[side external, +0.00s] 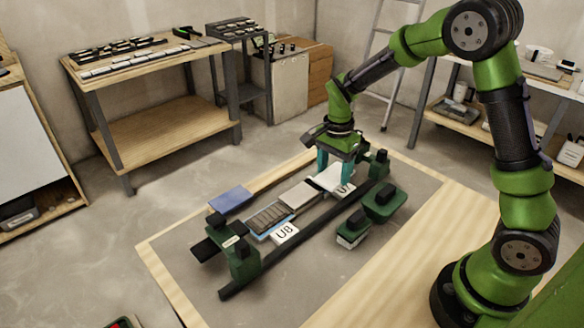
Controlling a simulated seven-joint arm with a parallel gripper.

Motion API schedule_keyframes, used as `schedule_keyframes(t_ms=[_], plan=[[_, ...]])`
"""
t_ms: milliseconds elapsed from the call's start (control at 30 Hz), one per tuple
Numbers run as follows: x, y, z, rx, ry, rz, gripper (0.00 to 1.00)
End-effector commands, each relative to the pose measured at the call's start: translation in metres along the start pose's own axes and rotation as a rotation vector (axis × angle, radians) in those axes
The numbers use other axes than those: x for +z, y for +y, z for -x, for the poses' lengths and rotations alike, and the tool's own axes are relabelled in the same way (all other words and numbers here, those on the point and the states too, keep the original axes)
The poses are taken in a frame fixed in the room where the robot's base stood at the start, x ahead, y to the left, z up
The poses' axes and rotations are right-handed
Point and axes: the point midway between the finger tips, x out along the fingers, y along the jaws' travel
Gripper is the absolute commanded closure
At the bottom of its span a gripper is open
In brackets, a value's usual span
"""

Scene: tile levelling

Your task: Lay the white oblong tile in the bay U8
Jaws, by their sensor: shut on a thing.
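My gripper (334,172), with teal fingers, is at the far right end of the levelling frame. It is shut on the white oblong tile (326,181), which is partly hidden by the fingers. The tile is at or just above the row; I cannot tell whether it touches anything below. The label U8 (285,233) stands at the near left part of the row. Beside it is a bay with ribbed grey bedding (268,219) and a blue edge. A pale tile (299,196) lies between that bay and my gripper. Another label (345,190) by my gripper is partly hidden.
A dark green frame (300,240) with end posts surrounds the row. Two green tools (352,230) (384,203) stand to its right. A blue flat piece (230,199) lies at its left. The grey board's front is clear. Workbenches stand behind.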

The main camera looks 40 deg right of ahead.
Motion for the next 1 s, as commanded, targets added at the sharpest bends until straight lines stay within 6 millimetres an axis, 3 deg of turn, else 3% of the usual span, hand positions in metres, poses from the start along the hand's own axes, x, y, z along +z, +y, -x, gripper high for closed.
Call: schedule_keyframes(t_ms=[300,500,700,1000], plan=[[0.124,-0.045,0.025,-0.022,0.007,0.117,0.54],[0.177,-0.054,0.045,-0.020,0.002,0.046,0.54],[0.179,-0.053,0.049,0.001,-0.002,-0.062,0.54],[0.179,-0.053,0.025,0.003,-0.002,-0.064,0.54]])
